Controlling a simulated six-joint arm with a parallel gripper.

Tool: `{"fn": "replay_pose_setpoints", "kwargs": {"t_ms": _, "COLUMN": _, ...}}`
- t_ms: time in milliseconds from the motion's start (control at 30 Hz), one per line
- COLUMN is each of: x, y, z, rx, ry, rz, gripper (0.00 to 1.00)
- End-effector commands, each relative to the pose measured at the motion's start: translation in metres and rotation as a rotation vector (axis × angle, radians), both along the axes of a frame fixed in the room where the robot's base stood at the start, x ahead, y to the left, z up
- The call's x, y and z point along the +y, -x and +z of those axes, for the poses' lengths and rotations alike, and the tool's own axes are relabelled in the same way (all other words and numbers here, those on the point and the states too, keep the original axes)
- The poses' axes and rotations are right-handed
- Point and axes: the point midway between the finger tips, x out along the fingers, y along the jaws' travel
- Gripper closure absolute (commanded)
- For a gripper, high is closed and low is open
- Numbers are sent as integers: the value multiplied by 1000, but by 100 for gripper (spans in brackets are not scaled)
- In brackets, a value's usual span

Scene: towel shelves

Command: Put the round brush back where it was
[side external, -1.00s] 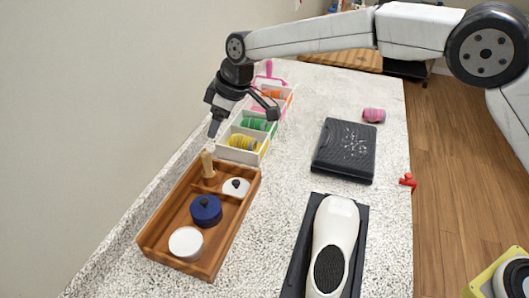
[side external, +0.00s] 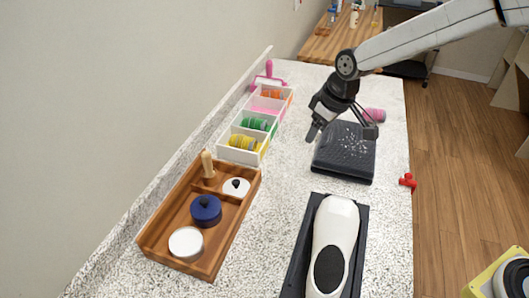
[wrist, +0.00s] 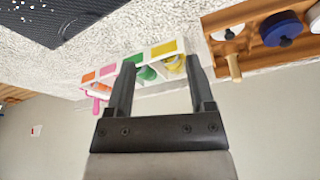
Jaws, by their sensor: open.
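I cannot tell for sure which thing is the round brush. A pink ribbed cylinder (side external: 376,114) lies on the counter behind the black pad, partly hidden by my gripper. A pale wooden, handle-like piece (side external: 207,164) stands upright in the back compartment of the wooden tray (side external: 157,217); it also shows in the wrist view (wrist: 234,68). A white divided box (side external: 237,155) holds yellow, green and orange ribbed rolls; its pink section (side external: 266,104) shows no roll. My gripper (side external: 341,131) is open and empty above the black pad. Its fingers (wrist: 160,64) are apart in the wrist view.
The wooden tray also holds a blue lidded jar (side external: 206,209) and white round containers (side external: 186,242). The black speckled pad (side external: 343,160), a white device (side external: 334,235) on a dark base and a small red item (side external: 408,182) lie on the counter. The counter's middle is clear.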

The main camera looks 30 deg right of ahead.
Motion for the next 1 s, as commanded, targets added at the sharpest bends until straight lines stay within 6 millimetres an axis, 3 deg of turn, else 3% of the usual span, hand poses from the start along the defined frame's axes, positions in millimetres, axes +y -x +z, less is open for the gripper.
{"fn": "replay_pose_setpoints", "kwargs": {"t_ms": 100, "x": -31, "y": 30, "z": -6, "rx": 12, "ry": 8, "rz": -85, "gripper": 31}}
{"fn": "replay_pose_setpoints", "kwargs": {"t_ms": 300, "x": -74, "y": 84, "z": -20, "rx": 32, "ry": 16, "rz": -223, "gripper": 31}}
{"fn": "replay_pose_setpoints", "kwargs": {"t_ms": 600, "x": -114, "y": 162, "z": -40, "rx": 56, "ry": 20, "rz": -389, "gripper": 31}}
{"fn": "replay_pose_setpoints", "kwargs": {"t_ms": 800, "x": -122, "y": 184, "z": -46, "rx": 62, "ry": 20, "rz": -430, "gripper": 31}}
{"fn": "replay_pose_setpoints", "kwargs": {"t_ms": 1000, "x": -122, "y": 185, "z": -47, "rx": 63, "ry": 20, "rz": -434, "gripper": 31}}
